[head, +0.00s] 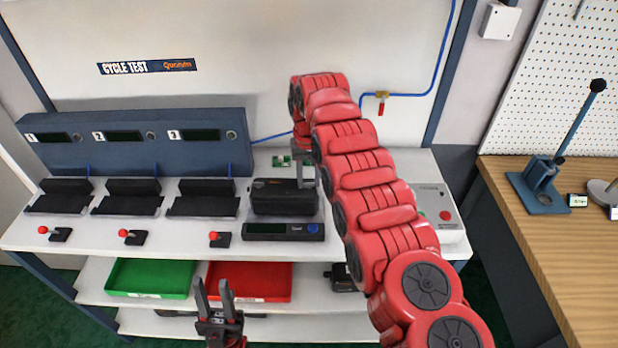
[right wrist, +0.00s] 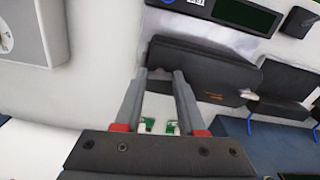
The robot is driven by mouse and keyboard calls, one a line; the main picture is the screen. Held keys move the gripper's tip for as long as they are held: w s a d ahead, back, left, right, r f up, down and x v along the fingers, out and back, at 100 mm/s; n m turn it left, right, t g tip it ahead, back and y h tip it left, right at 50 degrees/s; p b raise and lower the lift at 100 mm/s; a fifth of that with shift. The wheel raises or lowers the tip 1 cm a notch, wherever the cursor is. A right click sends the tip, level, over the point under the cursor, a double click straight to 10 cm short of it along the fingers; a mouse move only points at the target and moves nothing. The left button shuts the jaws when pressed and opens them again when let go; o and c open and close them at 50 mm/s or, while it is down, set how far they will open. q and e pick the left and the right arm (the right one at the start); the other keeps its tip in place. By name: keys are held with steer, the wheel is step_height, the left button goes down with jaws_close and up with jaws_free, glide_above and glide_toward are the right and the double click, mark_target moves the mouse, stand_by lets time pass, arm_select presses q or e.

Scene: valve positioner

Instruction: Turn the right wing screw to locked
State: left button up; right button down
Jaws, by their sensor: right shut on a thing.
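The dark valve positioner (head: 284,203) stands on the white bench, behind a grey unit with a blue button (head: 296,231). It also shows in the right wrist view (right wrist: 200,70). My right gripper (head: 305,182) reaches down from behind to the right end of its top. In the right wrist view its fingertips (right wrist: 160,75) are at that end, slightly apart and shut on the right wing screw, which they hide. Its angle cannot be read. A small pale piece, seemingly the left wing screw (right wrist: 248,95), shows at the other end. My left gripper (head: 213,292) is open and empty in front of the bench.
Small green parts (head: 281,161) lie behind the positioner. A blue panel (head: 140,143) and several black cradles stand left. A grey box with a red button (head: 445,215) is right. Green (head: 150,278) and red (head: 275,282) trays sit on the lower shelf.

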mark_target(309, 183)
steer(key=shift+m, duration=0.9)
steer(key=shift+c, duration=2.4)
jaws_free()
step_height(309, 183, up, 18)
steer(key=p, duration=1.6)
steer(key=shift+f, duration=0.25)
